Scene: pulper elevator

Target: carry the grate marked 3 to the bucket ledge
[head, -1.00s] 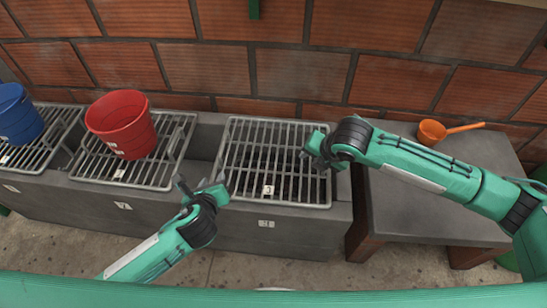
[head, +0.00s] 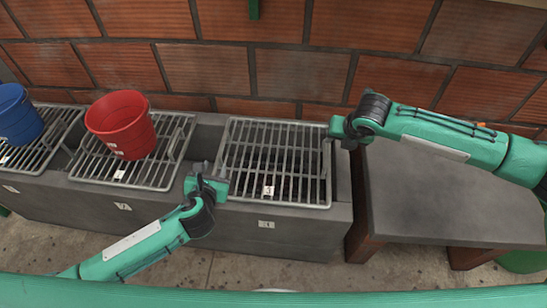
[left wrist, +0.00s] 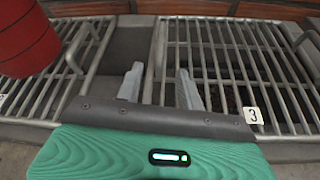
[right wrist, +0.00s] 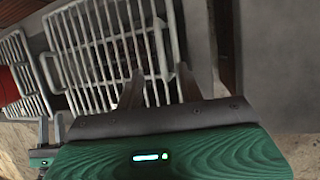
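The grate marked 3 (head: 284,123) is a grey barred metal frame lying over the rightmost opening of the concrete trough. Its white tag (head: 268,190) is at the front edge and also shows in the left wrist view (left wrist: 253,115). My left gripper (head: 212,168) is open at the grate's left side; the grate's left rail shows between its fingers in the left wrist view. My right gripper (head: 328,137) is open at the right side; the right handle shows between its fingers in the right wrist view. Contact cannot be told. I cannot identify the bucket ledge for sure.
A red bucket (head: 122,122) stands on the middle grate (head: 163,178), left of grate 3. A blue bucket (head: 17,115) stands on the far-left grate. A grey table (head: 420,215) is at right, largely bare. A brick wall (head: 210,70) runs behind.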

